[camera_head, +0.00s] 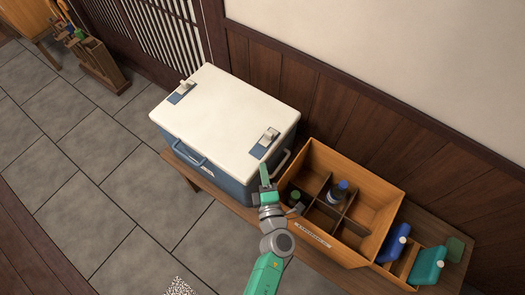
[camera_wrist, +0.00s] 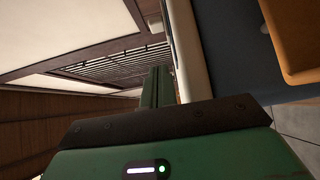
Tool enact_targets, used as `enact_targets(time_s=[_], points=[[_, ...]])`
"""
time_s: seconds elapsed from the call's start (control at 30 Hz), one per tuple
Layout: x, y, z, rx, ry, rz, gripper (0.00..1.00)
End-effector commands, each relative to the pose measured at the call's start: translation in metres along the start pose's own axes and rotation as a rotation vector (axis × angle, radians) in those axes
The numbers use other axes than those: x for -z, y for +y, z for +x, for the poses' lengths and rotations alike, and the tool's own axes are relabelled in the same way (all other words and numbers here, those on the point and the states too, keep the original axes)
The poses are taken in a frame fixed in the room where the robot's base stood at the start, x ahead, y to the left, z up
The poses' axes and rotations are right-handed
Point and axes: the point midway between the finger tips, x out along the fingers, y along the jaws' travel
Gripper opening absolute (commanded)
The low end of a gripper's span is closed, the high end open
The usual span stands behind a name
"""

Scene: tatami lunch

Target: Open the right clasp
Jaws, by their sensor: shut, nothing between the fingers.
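A cooler box with a white lid (camera_head: 222,112) and a blue body (camera_head: 236,188) stands on a low wooden bench in the head view. Its right clasp (camera_head: 266,141), a pale lever on a blue plate, sits near the lid's right edge. The left clasp (camera_head: 181,91) is near the lid's far left edge. I cannot tell how far either lever is raised. My gripper (camera_head: 264,170) is shut and empty just in front of the right clasp, by the lid's edge. In the wrist view, the shut green fingers (camera_wrist: 157,88) lie beside the lid's pale edge (camera_wrist: 188,50).
A wooden crate (camera_head: 378,190) with dividers and bottles stands close on the right; it also shows in the wrist view (camera_wrist: 295,35). A panelled wall (camera_head: 335,105) runs behind.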

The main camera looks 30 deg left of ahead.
Motion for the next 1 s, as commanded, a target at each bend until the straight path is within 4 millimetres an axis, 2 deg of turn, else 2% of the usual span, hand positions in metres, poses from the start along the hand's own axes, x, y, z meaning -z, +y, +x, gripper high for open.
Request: enact_targets(time_s=[0.1,0.3,0.93,0.97,1.0], points=[[0.001,0.001,-0.022,0.002,0.0,0.001,0.0],[0.001,0.0,-0.039,0.001,0.001,-0.001,0.0],[0.001,-0.001,-0.04,0.001,0.002,0.0,0.0],[0.001,0.0,-0.04,0.0,0.001,0.0,0.0],[-0.007,0.012,-0.035,-0.021,-0.019,0.003,0.0]])
